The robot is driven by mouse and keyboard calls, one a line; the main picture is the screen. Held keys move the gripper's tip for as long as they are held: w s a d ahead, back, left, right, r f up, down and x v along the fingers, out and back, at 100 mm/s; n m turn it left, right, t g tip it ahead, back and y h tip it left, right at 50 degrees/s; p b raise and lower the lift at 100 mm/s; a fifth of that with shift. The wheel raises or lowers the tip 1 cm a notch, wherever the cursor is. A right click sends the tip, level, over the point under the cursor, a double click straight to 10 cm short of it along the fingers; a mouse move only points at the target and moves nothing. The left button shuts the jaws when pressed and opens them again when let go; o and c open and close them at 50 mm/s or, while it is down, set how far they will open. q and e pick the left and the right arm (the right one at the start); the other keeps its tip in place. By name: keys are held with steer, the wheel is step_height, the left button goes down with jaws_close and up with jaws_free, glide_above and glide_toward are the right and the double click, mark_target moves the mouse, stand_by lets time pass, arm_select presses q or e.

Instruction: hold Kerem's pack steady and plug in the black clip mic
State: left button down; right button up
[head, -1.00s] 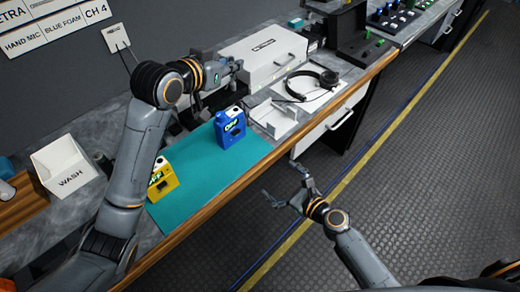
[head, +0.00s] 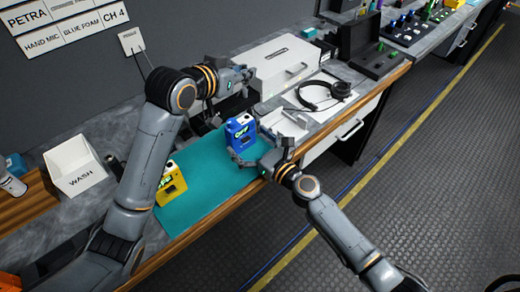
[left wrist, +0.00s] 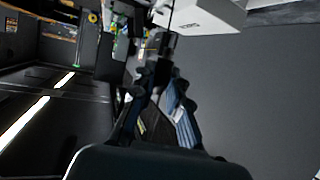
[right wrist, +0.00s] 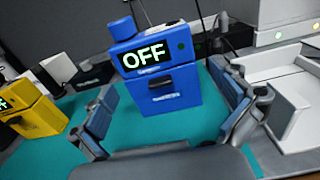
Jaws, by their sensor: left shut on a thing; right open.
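A blue pack (head: 241,133) stands on the teal mat (head: 205,178), its display reading OFF in the right wrist view (right wrist: 155,85). A yellow pack (head: 172,184) stands left of it; its display also lights up in the right wrist view (right wrist: 38,115). The names on both packs are too small to read. My right gripper (right wrist: 166,88) is open, its fingers on either side of the blue pack's front; contact is not clear. My left gripper (head: 248,74) is shut above the back of the counter. It holds a small dark thing (left wrist: 164,44), too dark to identify as the clip mic.
A white WASH bin (head: 76,165) stands at the left. A white drawer box (head: 285,65), a white tray (head: 287,125) and headphones (head: 326,95) lie right of the mat. The counter's wooden edge (head: 215,213) runs along the front. The aisle floor (head: 420,200) is clear.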

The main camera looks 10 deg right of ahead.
mark_target(244, 137)
steer(key=shift+x, duration=1.6)
steer(key=c, duration=1.3)
arm_select(q)
steer(key=shift+f, duration=2.1)
